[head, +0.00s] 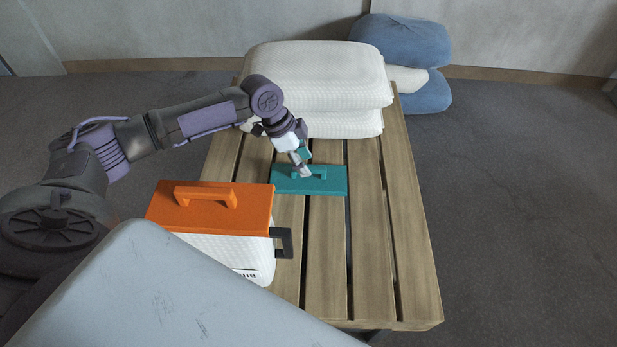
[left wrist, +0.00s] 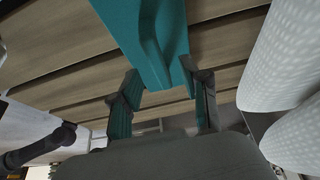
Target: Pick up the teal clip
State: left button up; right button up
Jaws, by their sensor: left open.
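The teal clip (head: 330,187) lies flat on the slatted wooden pallet, with a raised handle on its top. In the left wrist view the teal clip (left wrist: 145,35) comes down from the top edge, and its lower end shows between my fingertips. My left gripper (head: 304,172) is over the clip at its handle, pointing down, and hides part of it. In the left wrist view my left gripper (left wrist: 168,82) has its two fingers apart, one on each side of the teal part. I cannot tell whether they touch it. My right gripper is not in view.
The wooden pallet (head: 407,230) has bare slats right of the clip. White sacks (head: 315,75) are stacked at its back, with blue sacks (head: 405,42) behind to the right. A white container with an orange handled top (head: 225,218) stands close at front left.

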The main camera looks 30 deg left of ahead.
aim_at(325, 179)
pick_arm(q)
jog(key=x, duration=0.3)
jog(key=shift+d+f+b, duration=0.1)
jog(key=shift+f+b, duration=0.2)
jog(key=shift+f, duration=0.05)
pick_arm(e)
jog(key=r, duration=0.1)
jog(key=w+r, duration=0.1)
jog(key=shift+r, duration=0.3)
pick_arm(q)
grip_shut()
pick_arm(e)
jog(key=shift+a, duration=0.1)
pick_arm(q)
jog(key=shift+r, duration=0.1)
